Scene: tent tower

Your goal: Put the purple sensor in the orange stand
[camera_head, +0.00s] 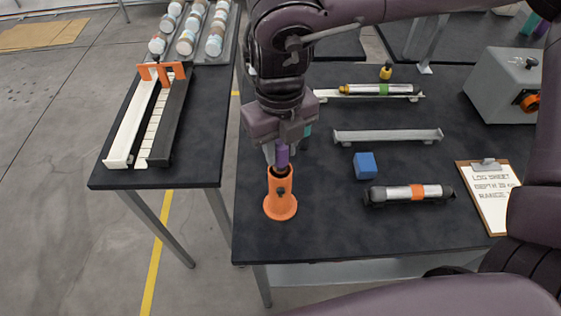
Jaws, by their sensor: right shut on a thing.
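The orange stand (280,203) stands upright near the left front of the dark table. The purple sensor (282,156) is upright, its lower end at the stand's top opening. How deep it sits inside is hidden by the stand wall. My right gripper (281,146) points down above the stand and is shut on the purple sensor's upper part. My left gripper is not in view.
A blue cube (365,165) and a silver cylinder with an orange band (408,193) lie right of the stand. A clipboard (492,195) is at the right edge. An empty grey rack (388,136) lies behind. The table front edge is close to the stand.

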